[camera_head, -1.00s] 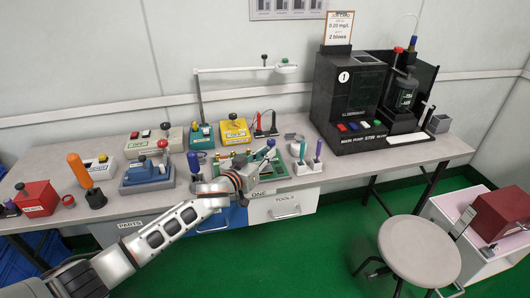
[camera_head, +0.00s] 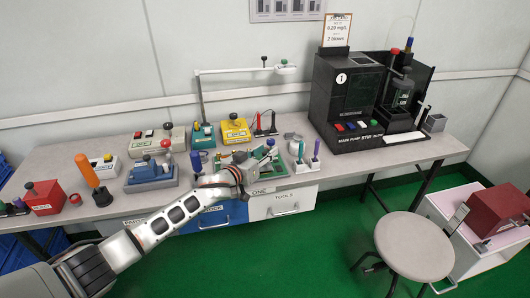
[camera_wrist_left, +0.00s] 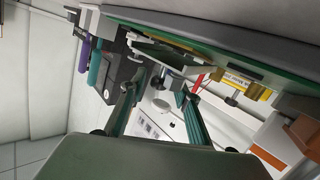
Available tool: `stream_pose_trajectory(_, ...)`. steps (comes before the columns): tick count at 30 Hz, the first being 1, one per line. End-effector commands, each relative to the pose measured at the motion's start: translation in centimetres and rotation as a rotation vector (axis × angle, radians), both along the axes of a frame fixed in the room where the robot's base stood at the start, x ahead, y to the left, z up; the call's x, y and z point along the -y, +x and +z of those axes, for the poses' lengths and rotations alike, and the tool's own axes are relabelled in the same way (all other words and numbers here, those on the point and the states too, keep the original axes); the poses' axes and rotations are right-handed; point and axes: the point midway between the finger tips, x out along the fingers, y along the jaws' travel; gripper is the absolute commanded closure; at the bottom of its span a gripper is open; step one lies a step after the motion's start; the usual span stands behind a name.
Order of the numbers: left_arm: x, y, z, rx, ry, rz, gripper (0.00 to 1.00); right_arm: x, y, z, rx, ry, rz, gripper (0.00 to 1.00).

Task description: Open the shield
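A green bench fixture (camera_head: 284,155) stands at the table's front edge, partly hidden behind my left gripper. In the left wrist view a flat grey-green plate (camera_wrist_left: 168,56), which may be the shield, lies just beyond the fingertips. A small round knob-like part shows near the gap between the fingers. My left gripper (camera_head: 246,166) is at the near side of the fixture. In the left wrist view its two fingers (camera_wrist_left: 160,88) stand apart, with no clear grip on anything. Contact with the plate cannot be told. My right gripper is not in view.
A black pump machine (camera_head: 347,100) stands at the right of the table. A yellow box (camera_head: 235,130), a blue device (camera_head: 150,174) and an orange-handled tool (camera_head: 88,176) stand around the left and middle. A round stool (camera_head: 416,246) stands in front at right.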

Motion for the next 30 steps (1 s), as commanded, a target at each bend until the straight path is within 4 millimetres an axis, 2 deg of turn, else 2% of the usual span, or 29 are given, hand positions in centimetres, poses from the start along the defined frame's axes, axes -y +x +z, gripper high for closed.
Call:
stream_pose_trajectory(8,-0.6,-1.1,0.1,0.000,-0.001,0.000,0.69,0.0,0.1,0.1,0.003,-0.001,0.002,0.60)
stream_pose_trajectory(24,-4.5,-8.4,1.5,-0.001,0.000,0.000,0.69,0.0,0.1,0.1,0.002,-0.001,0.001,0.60)
stream_pose_trajectory(30,-5.3,-10.1,1.9,-0.001,0.000,0.000,0.69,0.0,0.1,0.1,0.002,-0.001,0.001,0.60)
